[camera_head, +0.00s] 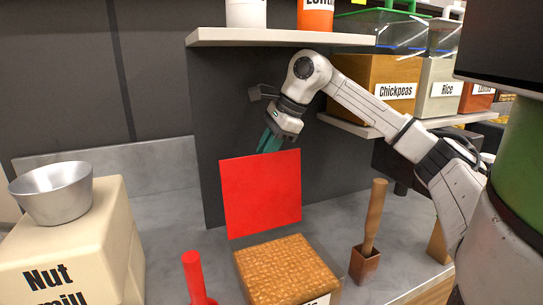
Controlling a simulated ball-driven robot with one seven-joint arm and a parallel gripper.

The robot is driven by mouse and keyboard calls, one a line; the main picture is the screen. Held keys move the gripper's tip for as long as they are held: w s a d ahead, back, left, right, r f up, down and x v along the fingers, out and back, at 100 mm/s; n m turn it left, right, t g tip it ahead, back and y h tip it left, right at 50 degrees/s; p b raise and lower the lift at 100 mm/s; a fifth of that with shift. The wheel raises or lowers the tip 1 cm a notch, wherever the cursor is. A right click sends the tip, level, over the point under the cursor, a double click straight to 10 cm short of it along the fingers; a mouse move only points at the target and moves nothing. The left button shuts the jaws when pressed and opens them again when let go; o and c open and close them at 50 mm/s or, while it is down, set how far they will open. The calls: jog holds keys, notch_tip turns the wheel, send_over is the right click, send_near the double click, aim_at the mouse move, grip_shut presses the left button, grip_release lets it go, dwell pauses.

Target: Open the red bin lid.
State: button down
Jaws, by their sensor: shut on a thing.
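The red lid (261,193) is a flat square panel. It stands nearly upright behind an open-topped bin (285,271) with a brown, textured top surface or contents. The bin's front label is cut off by the bottom edge of the picture. My gripper (269,146) comes down from above and behind the lid. Its teal fingers are at the lid's top edge, near the middle, and are shut on it. The fingertips are partly hidden behind the lid.
A pale shelf (280,38) hangs above my gripper. A box labelled Chickpeas (388,75) stands on a shelf at right. A wooden handle (374,215) stands in a small holder right of the bin. A red upright handle (194,275) and a metal bowl (52,193) are at left.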

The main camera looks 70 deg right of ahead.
jog(key=shift+w+d+f, duration=0.2)
jog(key=shift+w+d, duration=0.15)
jog(key=shift+d, duration=0.2)
